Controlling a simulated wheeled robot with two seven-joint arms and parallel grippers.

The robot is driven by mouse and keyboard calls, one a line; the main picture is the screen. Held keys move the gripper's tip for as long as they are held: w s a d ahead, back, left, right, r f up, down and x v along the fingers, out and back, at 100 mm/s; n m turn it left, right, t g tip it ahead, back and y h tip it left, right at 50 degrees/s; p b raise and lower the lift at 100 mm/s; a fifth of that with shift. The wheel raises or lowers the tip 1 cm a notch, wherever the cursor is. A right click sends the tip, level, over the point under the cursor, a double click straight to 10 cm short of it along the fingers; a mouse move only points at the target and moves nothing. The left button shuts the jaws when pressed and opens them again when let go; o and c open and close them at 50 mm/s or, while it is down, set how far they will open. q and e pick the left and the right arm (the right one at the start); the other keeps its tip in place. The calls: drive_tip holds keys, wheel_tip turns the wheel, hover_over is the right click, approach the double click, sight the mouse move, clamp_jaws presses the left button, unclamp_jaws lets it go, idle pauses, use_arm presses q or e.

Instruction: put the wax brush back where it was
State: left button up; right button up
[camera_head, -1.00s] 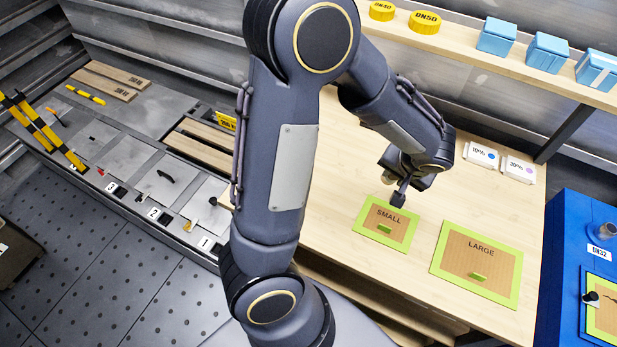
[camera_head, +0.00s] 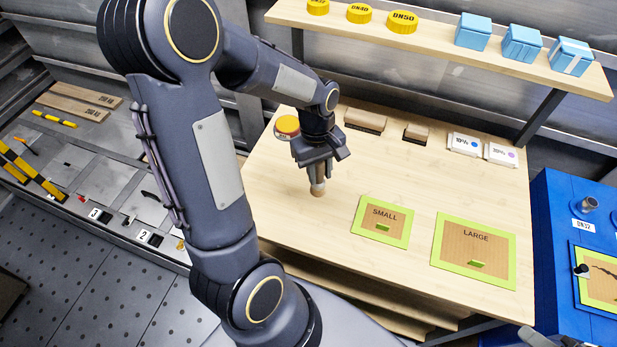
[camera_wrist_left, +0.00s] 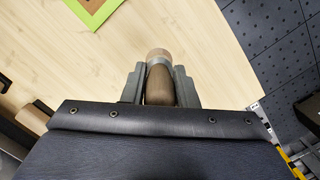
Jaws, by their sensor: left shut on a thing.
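My left gripper (camera_head: 317,172) is over the left-middle of the wooden bench, pointing down. It is shut on the wax brush (camera_head: 318,188), whose pale round end shows below the fingers, close to the bench top; I cannot tell whether it touches. In the left wrist view the wax brush (camera_wrist_left: 158,84) shows a brown wooden handle and a grey metal band between the two fingers (camera_wrist_left: 160,82). The rest of the brush is hidden by the gripper. My right gripper is not recognizable in view.
On the bench (camera_head: 290,215) an orange-lidded tin (camera_head: 287,126) stands behind the gripper, with two wooden blocks (camera_head: 366,120) farther back. Green-framed SMALL (camera_head: 383,221) and LARGE (camera_head: 474,250) panels lie to the right. A shelf (camera_head: 440,45) overhangs the back. The left-front bench is clear.

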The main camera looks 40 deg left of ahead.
use_arm(q)
drive_tip(key=a+f, duration=0.1)
drive_tip(key=f, duration=0.1)
drive_tip(key=a+f, duration=0.1)
drive_tip(key=f, duration=0.2)
drive_tip(key=a+f, duration=0.1)
drive_tip(key=f, duration=0.1)
drive_tip(key=shift+w+a+f+p, duration=0.2)
drive_tip(key=shift+a+p, duration=0.05)
drive_tip(key=shift+p, duration=0.05)
drive_tip(key=o, duration=0.5)
drive_tip(key=shift+f, duration=0.15)
drive_tip(key=o, duration=0.5)
